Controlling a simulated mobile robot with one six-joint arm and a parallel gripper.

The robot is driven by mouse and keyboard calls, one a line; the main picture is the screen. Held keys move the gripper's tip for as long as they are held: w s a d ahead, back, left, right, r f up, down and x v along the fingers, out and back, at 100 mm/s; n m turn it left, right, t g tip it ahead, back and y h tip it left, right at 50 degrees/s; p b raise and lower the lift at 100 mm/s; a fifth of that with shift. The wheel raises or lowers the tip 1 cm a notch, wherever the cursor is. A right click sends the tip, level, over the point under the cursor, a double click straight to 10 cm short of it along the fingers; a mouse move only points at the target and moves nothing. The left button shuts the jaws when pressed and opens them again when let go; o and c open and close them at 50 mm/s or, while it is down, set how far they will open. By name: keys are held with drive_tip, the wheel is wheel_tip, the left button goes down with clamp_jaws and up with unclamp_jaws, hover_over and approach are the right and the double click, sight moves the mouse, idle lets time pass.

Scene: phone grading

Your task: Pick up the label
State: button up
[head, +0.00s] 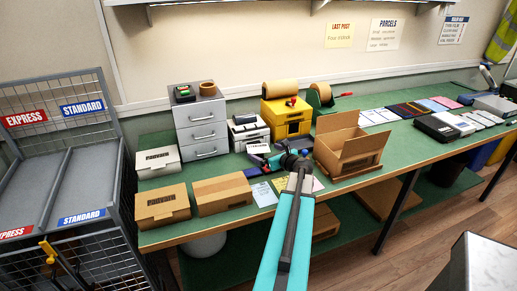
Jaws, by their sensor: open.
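A white and dark printer-like machine (249,130) stands on the green bench, left of the yellow box. A small pale piece (258,148), which may be the label, shows at its front; it is too small to be sure. My gripper (254,165) is open just in front of this machine and points left. Nothing can be made out between its fingers. Flat coloured sheets lie below it on the bench, a pale blue one (263,194) and a yellow one (282,187); my arm covers part of this area.
An open cardboard box (345,150) stands right of my gripper. Two closed cartons (162,205) (222,193) stand at the front left, with a grey drawer unit (202,128) behind. A yellow box (287,118) with a brown roll is at the back. Wire cages (62,150) stand left.

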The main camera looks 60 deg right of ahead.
sight(259, 149)
drive_tip(key=shift+w+d+f, duration=0.15)
drive_tip(key=shift+w+d, duration=0.05)
drive_tip(key=shift+w, duration=0.25)
drive_tip(key=shift+p+x, duration=1.1)
drive_tip(key=shift+x, duration=1.5)
drive_tip(key=shift+a, duration=0.1)
drive_tip(key=c, duration=0.9)
